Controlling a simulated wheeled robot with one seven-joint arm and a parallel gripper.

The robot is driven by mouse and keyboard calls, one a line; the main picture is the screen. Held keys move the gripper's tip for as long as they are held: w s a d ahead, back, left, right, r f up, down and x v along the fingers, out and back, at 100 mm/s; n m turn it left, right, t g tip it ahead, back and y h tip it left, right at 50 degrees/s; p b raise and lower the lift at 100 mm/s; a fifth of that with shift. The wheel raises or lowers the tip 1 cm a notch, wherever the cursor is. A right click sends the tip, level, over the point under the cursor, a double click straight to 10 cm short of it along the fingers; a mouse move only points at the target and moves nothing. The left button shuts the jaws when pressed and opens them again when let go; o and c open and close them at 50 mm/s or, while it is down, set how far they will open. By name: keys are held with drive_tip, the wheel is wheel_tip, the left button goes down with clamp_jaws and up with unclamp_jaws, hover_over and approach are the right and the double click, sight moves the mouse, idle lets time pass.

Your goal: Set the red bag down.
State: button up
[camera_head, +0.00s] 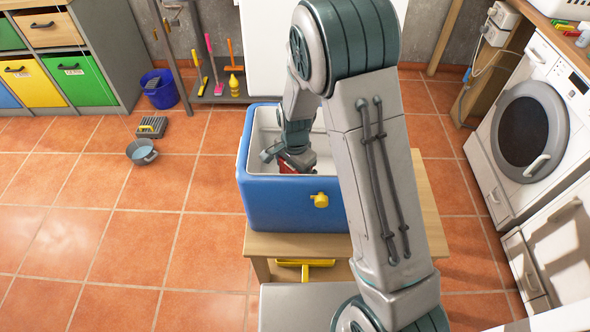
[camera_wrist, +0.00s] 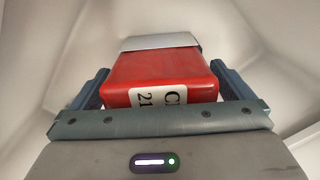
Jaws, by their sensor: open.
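The red bag (camera_wrist: 160,72) is a red block-like packet with a white printed label and a pale far end. In the wrist view it lies between the two fingers of my gripper (camera_wrist: 168,88), inside a white-walled space. In the head view my gripper (camera_head: 284,156) is down inside the blue cooler box (camera_head: 290,205), and a bit of the red bag (camera_head: 288,169) shows beneath it. The jaws are open, one finger on each side of the bag. Whether the bag's underside rests on the box floor is hidden.
The open box, with a yellow spigot (camera_head: 320,200), stands on a wooden table (camera_head: 430,200). A washing machine (camera_head: 530,130) is at right. A blue bucket (camera_head: 160,90) and a grey bowl (camera_head: 141,152) are on the tiles at left. The floor at lower left is clear.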

wheel_tip(320, 180, up, 12)
drive_tip(key=shift+s+d+r, duration=0.1)
drive_tip(key=shift+d+r, duration=0.05)
drive_tip(key=shift+r, duration=0.05)
drive_tip(key=s+d+r+n+t, duration=0.1)
drive_tip(key=s+d+r+n, duration=0.3)
drive_tip(key=s+d, duration=0.3)
drive_tip(key=s+d+r+n+t, duration=0.1)
drive_tip(key=s+d+r+n, duration=0.4)
drive_tip(key=s, duration=0.6)
drive_tip(key=shift+s+d+r+t, duration=0.2)
drive_tip(key=shift+d+r+t, duration=0.1)
drive_tip(key=shift+d+r, duration=0.7)
drive_tip(key=shift+a+r, duration=0.1)
drive_tip(key=shift+a, duration=0.05)
